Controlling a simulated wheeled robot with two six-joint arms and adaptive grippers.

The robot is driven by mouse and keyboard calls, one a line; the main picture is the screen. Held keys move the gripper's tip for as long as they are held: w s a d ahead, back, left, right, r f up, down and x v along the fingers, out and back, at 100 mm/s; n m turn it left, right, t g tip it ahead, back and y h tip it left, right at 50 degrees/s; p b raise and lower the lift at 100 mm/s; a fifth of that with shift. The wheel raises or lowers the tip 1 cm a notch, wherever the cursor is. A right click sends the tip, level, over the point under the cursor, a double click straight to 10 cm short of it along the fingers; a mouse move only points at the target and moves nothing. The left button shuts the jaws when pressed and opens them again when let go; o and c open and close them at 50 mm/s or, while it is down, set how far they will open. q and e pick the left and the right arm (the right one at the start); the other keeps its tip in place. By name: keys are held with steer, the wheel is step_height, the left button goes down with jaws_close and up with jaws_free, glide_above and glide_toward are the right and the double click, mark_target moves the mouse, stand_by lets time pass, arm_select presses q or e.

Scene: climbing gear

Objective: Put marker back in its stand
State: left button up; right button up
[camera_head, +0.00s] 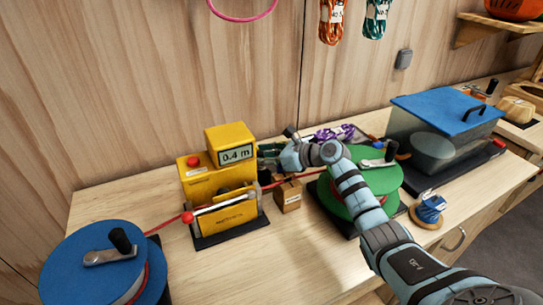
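My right arm reaches in from the lower right across the green reel (388,180). Its gripper (268,156) is near the wall, just right of the yellow meter; the fingers are small and partly hidden, so I cannot tell whether they are open or hold anything. A small wooden block (288,196) with a pale label stands just below the gripper and may be the marker stand. I cannot make out a marker. My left gripper is not in view.
The yellow meter (230,141) reads 0.4 m. A blue reel (92,262) stands at lower left; a red rope runs from it to the meter. A blue-lidded clear box (445,108) and a small blue spool (430,208) are at right.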

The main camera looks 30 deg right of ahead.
steer(key=p+v, duration=0.1)
steer(key=v, duration=1.1)
steer(key=shift+p, duration=0.4)
